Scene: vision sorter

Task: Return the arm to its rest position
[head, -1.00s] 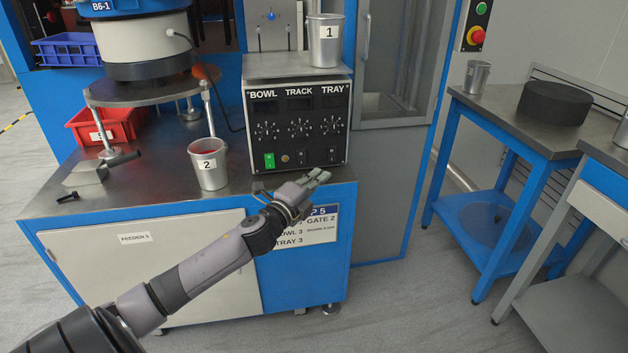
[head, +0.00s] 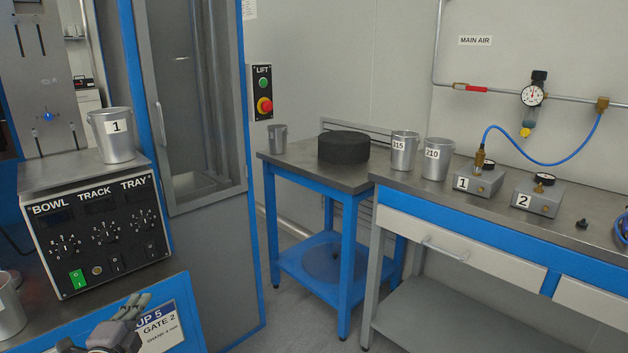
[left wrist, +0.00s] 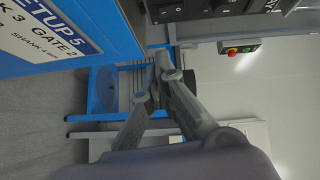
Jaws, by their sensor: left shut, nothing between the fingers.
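My left gripper (head: 132,308) is at the lower left of the head view, in front of the blue feeder bench and its setup sign (head: 160,328). Its fingers are shut and hold nothing. In the left wrist view the closed fingers (left wrist: 160,62) point away from the camera, with the setup sign (left wrist: 48,28) close by at the upper left. Most of my left arm is below the picture in the head view. My right gripper is not in view.
A blue table (head: 290,162) with a black round block (head: 343,147) stands farther right. A workbench (head: 450,208) carries cups and two gauge boxes. Floor shows between them.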

